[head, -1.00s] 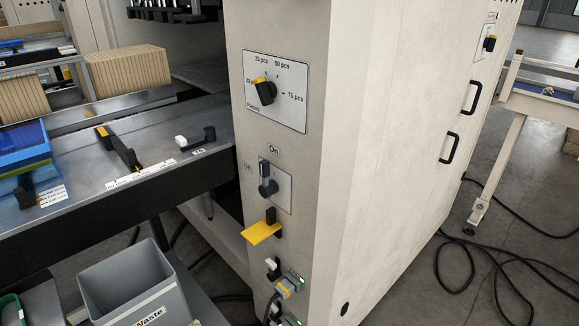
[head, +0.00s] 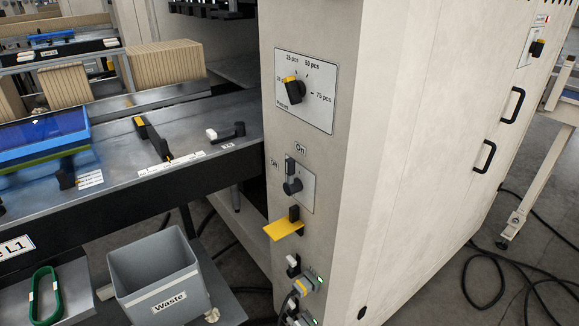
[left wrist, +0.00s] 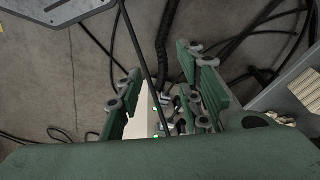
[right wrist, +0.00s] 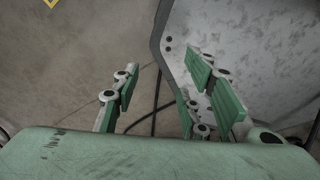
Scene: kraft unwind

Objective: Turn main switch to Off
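The main switch (head: 291,186) is a dark rotary handle on a grey plate on the front of the pale machine cabinet. Its handle points up toward the "On" label (head: 300,148). The "Off" label (head: 274,163) is to its left and partly hard to read. Neither gripper shows in the head view. In the left wrist view my left gripper (left wrist: 163,95) has its green fingers spread, with nothing between them in its grasp. In the right wrist view my right gripper (right wrist: 168,90) is also spread and empty. The switch shows in neither wrist view.
Above the switch is a dial (head: 294,90) with piece counts. Below it, a yellow-plated handle (head: 285,228) sticks out. A grey waste bin (head: 155,272) stands at lower left, below a metal table (head: 110,170). Black cables (head: 500,262) lie on the floor at right.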

